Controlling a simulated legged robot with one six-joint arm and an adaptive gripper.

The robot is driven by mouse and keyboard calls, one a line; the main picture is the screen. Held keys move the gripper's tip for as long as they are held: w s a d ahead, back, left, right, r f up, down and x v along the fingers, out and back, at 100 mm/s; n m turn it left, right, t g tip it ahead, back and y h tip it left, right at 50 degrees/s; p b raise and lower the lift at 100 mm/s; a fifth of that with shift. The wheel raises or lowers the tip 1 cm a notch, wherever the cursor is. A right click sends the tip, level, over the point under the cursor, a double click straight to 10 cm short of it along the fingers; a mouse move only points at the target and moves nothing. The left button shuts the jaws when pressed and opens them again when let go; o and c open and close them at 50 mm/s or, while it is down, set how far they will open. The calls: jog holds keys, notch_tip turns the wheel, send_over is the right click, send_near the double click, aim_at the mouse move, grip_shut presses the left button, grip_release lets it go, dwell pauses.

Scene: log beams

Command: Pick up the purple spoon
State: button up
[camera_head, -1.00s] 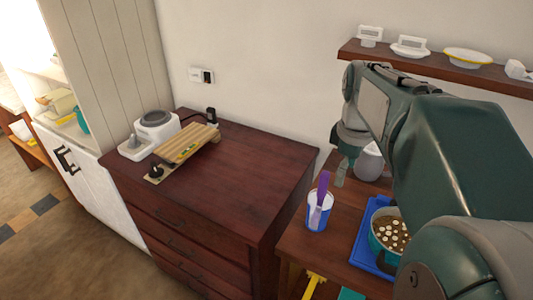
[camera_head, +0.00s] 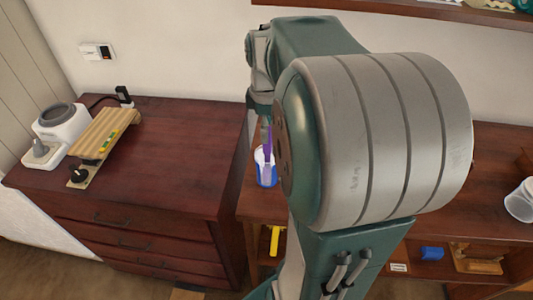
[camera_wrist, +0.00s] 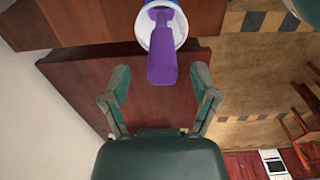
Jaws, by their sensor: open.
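The purple spoon (camera_wrist: 162,55) stands in a white and blue cup (camera_wrist: 146,22) at the top of the wrist view, its handle pointing toward me. In the head view the spoon (camera_head: 268,142) rises from the cup (camera_head: 266,172) on the wooden table, just left of my arm. My gripper (camera_wrist: 162,82) is open in the wrist view, one finger on each side of the spoon's handle end. The fingers look apart from the handle. In the head view my arm hides part of the table, and my fingers are hard to make out there.
A dark red chest of drawers (camera_head: 170,175) stands left of the table, holding a white appliance (camera_head: 58,135) and a wooden board (camera_head: 105,135). A wall shelf (camera_head: 430,12) runs above. A yellow object (camera_head: 274,240) is below the cup, and a clear container (camera_head: 521,200) is at far right.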

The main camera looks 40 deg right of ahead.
aim_at(267, 156)
notch_tip(267, 156, down, 4)
jog(key=shift+s+a+r, duration=0.1)
jog(key=shift+s, duration=0.05)
jog(key=shift+d+f, duration=0.2)
jog(key=shift+f, duration=0.05)
jog(key=shift+a, duration=0.15)
grip_shut()
